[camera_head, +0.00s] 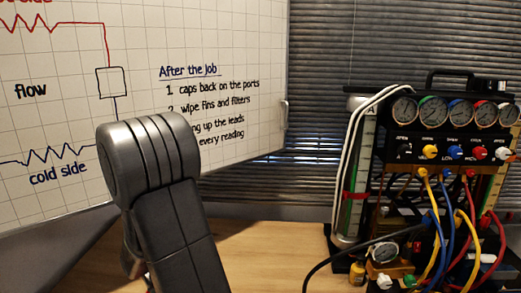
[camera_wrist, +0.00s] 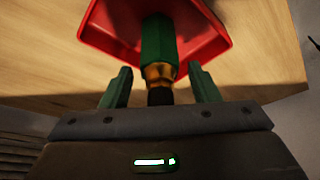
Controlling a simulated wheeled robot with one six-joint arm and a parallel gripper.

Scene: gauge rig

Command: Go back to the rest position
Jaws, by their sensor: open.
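My gripper (camera_wrist: 160,75) shows in the wrist view with its two green fingers apart. Between and beyond the fingers is a fitting with a green body, a brass collar and a black end (camera_wrist: 157,45). Gaps show between it and both fingers. The fitting appears to lie in or over a red tray (camera_wrist: 103,36); I cannot tell whether it touches the tray. In the head view my grey arm fills the lower left middle, and my gripper is not visible there.
A rig with several gauges (camera_head: 434,111), knobs and coloured hoses (camera_head: 436,235) stands at the right on the wooden table (camera_head: 275,240). A whiteboard (camera_head: 225,50) stands at the left behind my arm. Bare table shows between my arm and the rig.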

